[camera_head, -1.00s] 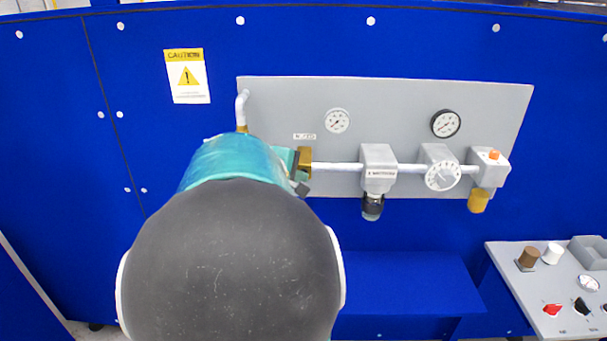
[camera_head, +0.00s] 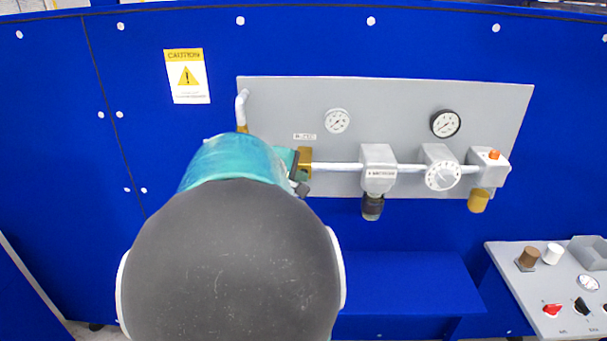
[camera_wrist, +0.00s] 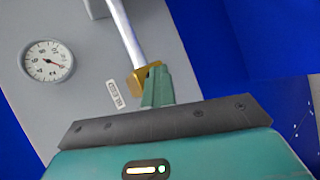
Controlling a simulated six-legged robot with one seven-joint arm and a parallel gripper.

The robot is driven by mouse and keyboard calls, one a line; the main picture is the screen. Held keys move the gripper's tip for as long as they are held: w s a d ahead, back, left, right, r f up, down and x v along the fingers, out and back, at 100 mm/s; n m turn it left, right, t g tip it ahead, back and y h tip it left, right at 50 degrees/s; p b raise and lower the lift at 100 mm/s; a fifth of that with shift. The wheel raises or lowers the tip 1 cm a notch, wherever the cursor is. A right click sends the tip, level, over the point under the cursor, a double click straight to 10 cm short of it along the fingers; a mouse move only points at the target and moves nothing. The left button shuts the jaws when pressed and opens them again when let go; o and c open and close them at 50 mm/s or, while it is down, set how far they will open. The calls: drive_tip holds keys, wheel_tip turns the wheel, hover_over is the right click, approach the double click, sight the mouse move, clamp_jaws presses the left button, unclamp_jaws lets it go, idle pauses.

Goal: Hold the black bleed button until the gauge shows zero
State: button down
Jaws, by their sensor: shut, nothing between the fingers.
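My gripper (camera_wrist: 158,84) is shut, with nothing between its teal fingers. In the wrist view its tips are up against or just in front of a brass fitting (camera_wrist: 138,80) on the pipe. In the head view the brass fitting (camera_head: 305,161) shows just right of my teal wrist, which hides most of the gripper. The black bleed button is not visible; a small label plate (camera_wrist: 115,95) sits beside the fitting. The same gauge (camera_head: 337,121) is too small to read in the head view.
A grey panel (camera_head: 400,105) carries a second, black-rimmed gauge (camera_head: 445,124), a regulator block (camera_head: 379,170), a white dial (camera_head: 442,175) and an orange button (camera_head: 494,155). A control console (camera_head: 535,300) stands at lower right. A caution sign (camera_head: 187,77) is at upper left.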

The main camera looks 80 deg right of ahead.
drive_tip(key=shift+a, duration=0.1)
drive_tip(key=shift+s+a, duration=0.15)
drive_tip(key=shift+a, duration=0.55)
drive_tip(key=shift+a, duration=0.15)
drive_tip(key=a, duration=0.2)
drive_tip(key=s+a, duration=0.1)
drive_tip(key=a, duration=0.1)
drive_tip(key=shift+a, duration=0.3)
